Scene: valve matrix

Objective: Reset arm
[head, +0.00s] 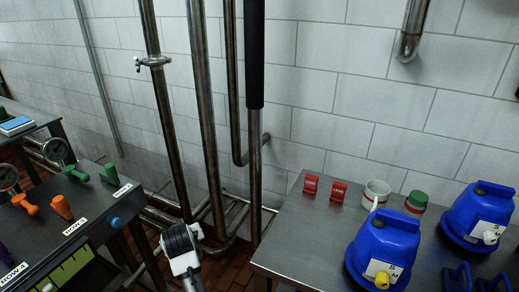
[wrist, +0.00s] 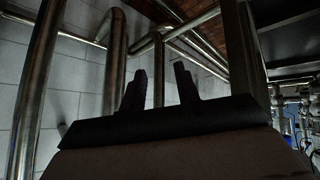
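My gripper (wrist: 163,78) shows in the wrist view as two dark fingers standing apart, with nothing visible between them. It is open and empty, facing metal pipes and the tiled wall. In the head view a black and white part (head: 185,252), which looks like part of my arm, is low in the middle, in the gap between the two tables. My fingertips cannot be made out there.
The right steel table (head: 300,237) holds blue containers (head: 383,247), a mug (head: 376,192), a green-lidded can (head: 415,202) and red labelled blocks (head: 311,184). The left table (head: 103,204) carries coloured valve handles (head: 62,207) and gauges (head: 57,150). Vertical pipes (head: 205,110) stand behind the gap.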

